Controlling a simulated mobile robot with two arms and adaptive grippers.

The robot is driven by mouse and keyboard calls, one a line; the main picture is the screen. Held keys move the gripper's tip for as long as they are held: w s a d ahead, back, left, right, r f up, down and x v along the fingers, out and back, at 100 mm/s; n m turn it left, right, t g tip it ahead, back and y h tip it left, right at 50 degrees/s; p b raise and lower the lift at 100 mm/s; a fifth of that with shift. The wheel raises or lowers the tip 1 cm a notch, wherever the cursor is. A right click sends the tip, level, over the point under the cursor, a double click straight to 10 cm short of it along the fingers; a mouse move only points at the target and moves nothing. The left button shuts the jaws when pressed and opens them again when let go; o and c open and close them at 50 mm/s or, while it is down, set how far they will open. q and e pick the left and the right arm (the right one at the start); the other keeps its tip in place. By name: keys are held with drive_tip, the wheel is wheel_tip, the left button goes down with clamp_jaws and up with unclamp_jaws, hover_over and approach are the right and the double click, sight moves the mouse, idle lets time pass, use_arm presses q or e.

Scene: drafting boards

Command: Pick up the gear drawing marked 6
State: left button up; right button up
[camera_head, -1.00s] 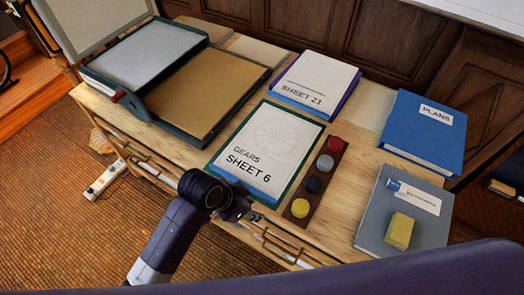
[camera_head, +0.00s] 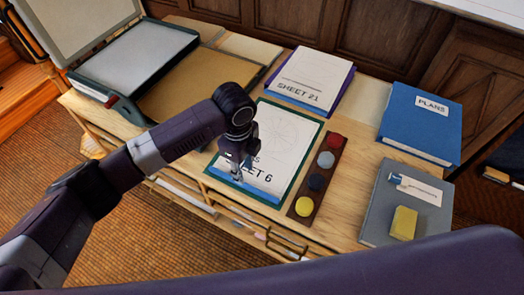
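The gear drawing marked "SHEET 6" (camera_head: 288,140) lies on the wooden table, a white sheet with a dark green border and a blue strip along its near edge. My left arm reaches in from the left across its left part and hides some of the gear picture and lettering. My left gripper (camera_head: 238,170) points down over the sheet's lower left part, near the blue strip. Its fingers are small and partly hidden, so I cannot tell whether they are open or touching the sheet. My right gripper is not in view.
Right of the sheet is a brown strip (camera_head: 307,194) with red, grey, dark and yellow round pieces. "SHEET 21" (camera_head: 313,75) lies behind. A blue "PLANS" binder (camera_head: 420,125) and a grey book (camera_head: 377,213) with a yellow block (camera_head: 403,223) lie right. Trays (camera_head: 138,60) stand at left.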

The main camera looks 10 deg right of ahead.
use_arm(q)
drive_tip(key=shift+w+a, duration=0.1)
drive_tip(key=shift+a, duration=0.05)
drive_tip(key=f+p, duration=0.1)
drive_tip(key=f, duration=0.2)
drive_tip(key=f+p, duration=0.1)
drive_tip(key=f, duration=0.3)
drive_tip(key=shift+a+f, duration=0.2)
drive_tip(key=shift+f, duration=0.1)
clamp_jaws()
